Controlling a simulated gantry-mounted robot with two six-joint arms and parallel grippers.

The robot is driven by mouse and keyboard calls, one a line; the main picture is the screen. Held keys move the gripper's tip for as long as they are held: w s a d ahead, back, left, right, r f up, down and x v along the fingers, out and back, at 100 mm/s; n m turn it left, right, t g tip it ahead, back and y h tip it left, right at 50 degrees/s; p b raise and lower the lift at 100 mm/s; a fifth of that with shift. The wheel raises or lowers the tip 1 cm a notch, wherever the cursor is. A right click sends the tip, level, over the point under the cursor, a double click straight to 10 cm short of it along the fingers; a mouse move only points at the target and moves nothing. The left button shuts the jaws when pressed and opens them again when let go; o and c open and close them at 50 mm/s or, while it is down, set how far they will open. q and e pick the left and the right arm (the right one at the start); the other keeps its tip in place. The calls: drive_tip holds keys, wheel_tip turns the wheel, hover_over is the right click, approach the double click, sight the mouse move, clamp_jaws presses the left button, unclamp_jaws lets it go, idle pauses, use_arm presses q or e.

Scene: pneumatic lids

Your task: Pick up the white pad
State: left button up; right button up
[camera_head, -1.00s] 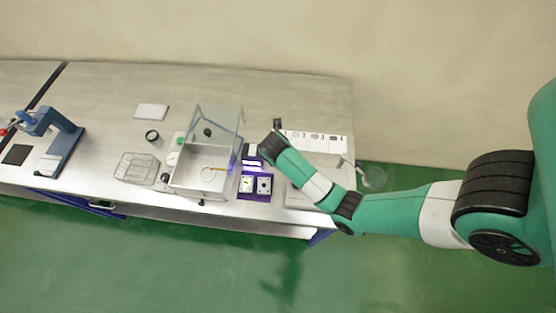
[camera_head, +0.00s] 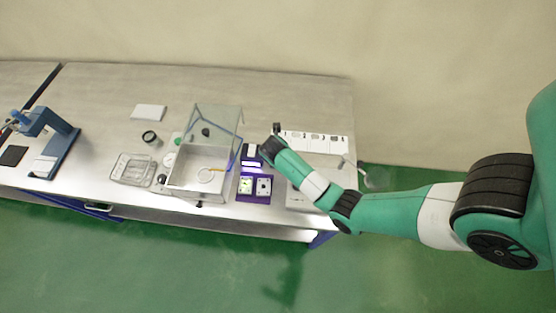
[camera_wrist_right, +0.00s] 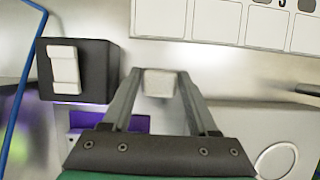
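A small pale block, which looks like the white pad (camera_wrist_right: 158,83), sits between the fingertips of my right gripper (camera_wrist_right: 160,76) in the right wrist view. A larger flat white piece (camera_head: 149,112) lies on the bench further left. My left gripper is not in view.
A black box with a white rocker switch (camera_wrist_right: 64,70) stands left of my right gripper. A white card strip (camera_head: 314,142) lies behind it. A clear-walled box (camera_head: 216,122), a clear tray (camera_head: 133,168) and a blue press (camera_head: 62,152) stand further left. The back bench is mostly clear.

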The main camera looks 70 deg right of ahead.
clamp_jaws()
drive_tip(key=shift+r, duration=0.1)
drive_tip(key=shift+r, duration=0.25)
wheel_tip(320, 180, up, 2)
drive_tip(key=shift+r+p, duration=0.25)
drive_tip(key=shift+p, duration=0.4)
drive_tip(key=s+a+r+p, duration=0.5)
drive_tip(key=s+a+r, duration=0.4)
drive_tip(key=s, duration=0.1)
drive_tip(key=shift+a+r, duration=0.3)
drive_tip(key=shift+r, duration=0.1)
